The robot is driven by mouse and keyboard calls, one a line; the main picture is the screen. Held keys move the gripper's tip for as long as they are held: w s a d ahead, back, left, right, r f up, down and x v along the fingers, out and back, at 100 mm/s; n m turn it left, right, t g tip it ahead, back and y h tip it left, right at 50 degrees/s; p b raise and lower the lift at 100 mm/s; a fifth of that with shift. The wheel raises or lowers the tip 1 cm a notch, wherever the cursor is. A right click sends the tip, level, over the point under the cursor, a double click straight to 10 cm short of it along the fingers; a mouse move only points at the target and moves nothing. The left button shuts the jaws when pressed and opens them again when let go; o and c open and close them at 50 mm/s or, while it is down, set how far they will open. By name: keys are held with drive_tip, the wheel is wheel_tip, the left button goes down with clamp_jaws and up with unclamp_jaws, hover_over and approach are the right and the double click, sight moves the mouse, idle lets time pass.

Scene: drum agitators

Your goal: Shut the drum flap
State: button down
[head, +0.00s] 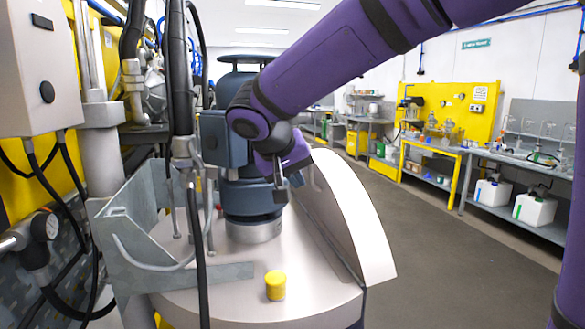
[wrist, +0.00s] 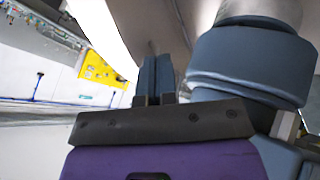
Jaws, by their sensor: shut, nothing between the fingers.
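The drum flap (head: 355,220) is a pale curved panel. It stands raised and tilted on the right side of the drum lid (head: 240,285), its curved edge facing right. My gripper (head: 281,194) is shut and empty, pointing down between the blue-grey agitator motor (head: 250,193) and the flap. In the wrist view my shut fingers (wrist: 156,78) lie in front of a pale surface that looks like the flap (wrist: 150,25). The motor (wrist: 250,65) is close on their right. I cannot tell whether the fingertips touch the flap.
A yellow cap (head: 275,285) sits on the front of the lid. A grey metal bracket (head: 150,235) and black hoses (head: 197,240) crowd the left side. A grey control box (head: 40,70) hangs upper left. Clear floor (head: 440,250) lies right of the drum, with workbenches beyond.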

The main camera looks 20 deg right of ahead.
sight(329, 198)
drive_tip(key=shift+w+d+f, duration=0.35)
drive_tip(key=shift+d+f, duration=0.25)
drive_tip(key=shift+d, duration=0.5)
drive_tip(key=shift+w+d+f, duration=0.3)
drive_tip(key=shift+d+f, duration=0.25)
drive_tip(key=shift+d, duration=0.5)
drive_tip(key=shift+w+d+f, duration=0.35)
drive_tip(key=shift+d+f, duration=0.25)
drive_tip(key=shift+d, duration=0.5)
drive_tip(key=shift+d, duration=0.15)
